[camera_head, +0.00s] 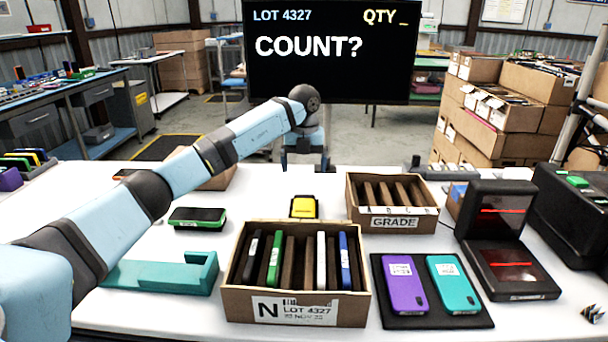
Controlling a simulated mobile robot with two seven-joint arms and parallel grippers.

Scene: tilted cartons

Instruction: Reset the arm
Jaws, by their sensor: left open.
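My left arm (240,137) reaches in from the left across the table. Its gripper (305,163) hangs pointing down over the far part of the table, behind the lot carton and clear of it. The gripper is small in view; its jaws are open and I see nothing held between them. My right gripper is not in view.
A lot carton (294,309) holds several phones in slots. A GRADE carton (394,224) stands behind right. A dark mat (437,322) bears a purple phone (404,285) and a teal phone (454,284). A green-edged phone (197,216), teal holder (160,277) and yellow item (304,207) lie nearby.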

